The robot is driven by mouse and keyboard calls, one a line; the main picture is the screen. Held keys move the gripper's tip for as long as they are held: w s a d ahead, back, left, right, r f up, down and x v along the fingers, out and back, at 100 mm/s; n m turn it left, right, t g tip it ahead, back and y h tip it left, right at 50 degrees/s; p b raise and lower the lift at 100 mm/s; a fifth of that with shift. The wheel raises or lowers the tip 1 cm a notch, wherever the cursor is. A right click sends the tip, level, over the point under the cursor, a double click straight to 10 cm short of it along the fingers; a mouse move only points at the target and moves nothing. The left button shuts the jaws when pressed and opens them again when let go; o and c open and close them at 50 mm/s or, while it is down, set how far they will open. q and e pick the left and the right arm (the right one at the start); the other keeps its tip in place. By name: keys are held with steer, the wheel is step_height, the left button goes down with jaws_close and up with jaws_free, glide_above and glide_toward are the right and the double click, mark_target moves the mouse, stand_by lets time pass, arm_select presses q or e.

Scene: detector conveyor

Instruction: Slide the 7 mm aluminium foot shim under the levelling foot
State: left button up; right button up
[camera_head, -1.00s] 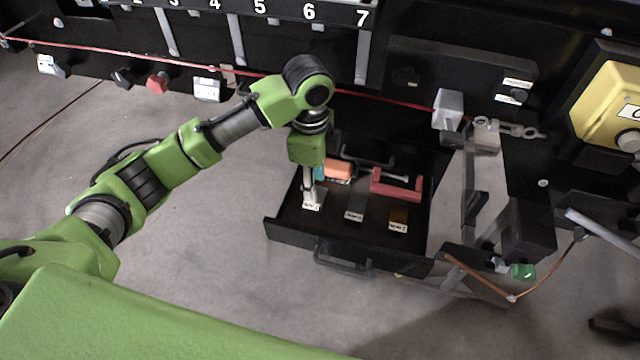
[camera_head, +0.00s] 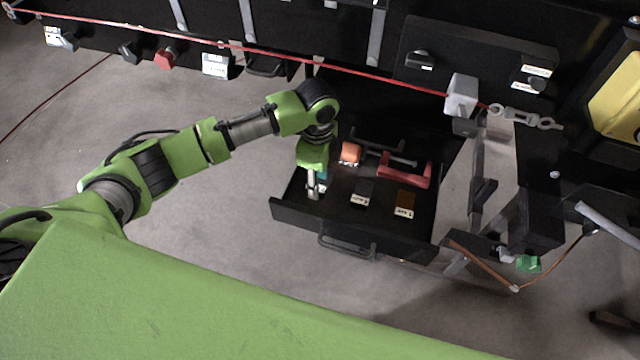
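My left gripper (camera_head: 313,186) points down into the open black drawer (camera_head: 300,215), at its left side. A light silvery piece (camera_head: 314,193) shows at its fingertips, probably the aluminium shim; whether the fingers grip it I cannot tell. Two other small labelled plates lie in the drawer to the right: a dark one (camera_head: 363,189) and a brown one (camera_head: 405,201). I cannot make out any thickness on the labels. I cannot pick out the levelling foot for certain. My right gripper is not in view.
The drawer also holds an orange piece (camera_head: 350,153) and a red bracket-like tool (camera_head: 404,170). A red cord (camera_head: 300,58) runs along the black machine front. At the right are a frame with a green piece (camera_head: 528,263) and a brown cable. Grey floor left of the drawer is clear.

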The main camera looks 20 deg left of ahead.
arm_select(q)
step_height(320, 180, down, 2)
steer(key=shift+f, duration=0.3)
jaws_close()
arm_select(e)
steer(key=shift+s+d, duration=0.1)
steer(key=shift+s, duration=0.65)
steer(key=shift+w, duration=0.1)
